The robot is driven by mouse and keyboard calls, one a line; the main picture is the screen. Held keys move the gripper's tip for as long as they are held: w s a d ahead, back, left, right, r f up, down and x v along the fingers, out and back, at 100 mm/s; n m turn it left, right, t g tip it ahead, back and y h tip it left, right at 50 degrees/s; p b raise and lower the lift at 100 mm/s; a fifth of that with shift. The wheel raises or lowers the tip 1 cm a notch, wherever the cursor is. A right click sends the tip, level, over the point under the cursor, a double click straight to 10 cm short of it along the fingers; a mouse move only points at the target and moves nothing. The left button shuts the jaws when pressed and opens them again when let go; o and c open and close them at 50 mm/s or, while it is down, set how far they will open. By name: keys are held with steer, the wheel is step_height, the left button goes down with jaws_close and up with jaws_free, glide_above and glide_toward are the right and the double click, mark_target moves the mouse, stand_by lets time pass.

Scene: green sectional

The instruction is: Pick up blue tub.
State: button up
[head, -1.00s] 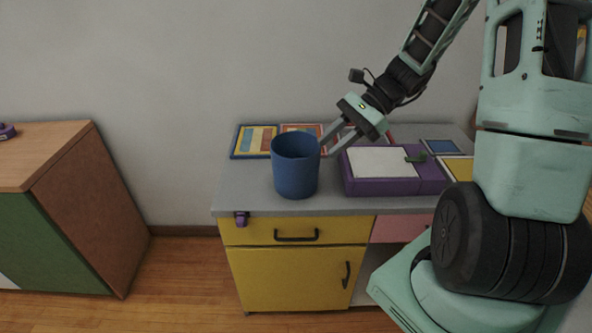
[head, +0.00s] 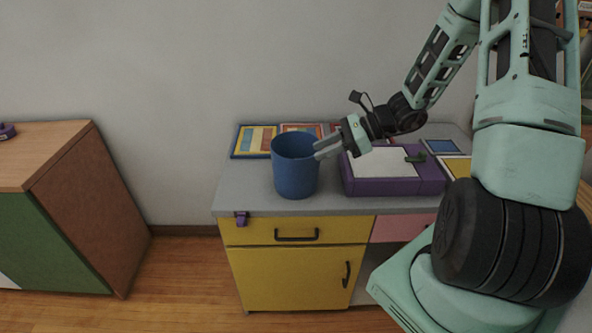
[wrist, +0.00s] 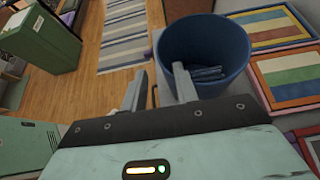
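The blue tub (head: 295,172) stands upright on the grey top of the cabinet, open at the top. In the wrist view the tub (wrist: 222,50) fills the upper middle, with some small bluish pieces at its bottom. My gripper (head: 320,149) is at the tub's right rim in the head view, pointing left and slightly down. In the wrist view its fingers (wrist: 160,76) are apart. The right finger overlaps the tub near its rim and the left one is over the floor beyond. I cannot tell whether they touch the wall.
A purple box with a white top (head: 392,183) lies close right of the tub. Flat coloured frames (head: 252,141) lie behind it. The yellow cabinet (head: 290,278) has a purple item (head: 241,218) at its front edge. A wooden cabinet (head: 90,200) stands left.

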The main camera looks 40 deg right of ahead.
mark_target(296, 166)
steer(key=x, duration=0.6)
steer(key=shift+w+a+f, duration=0.1)
steer(key=shift+w+a, duration=0.05)
steer(key=shift+a, duration=0.05)
jaws_close()
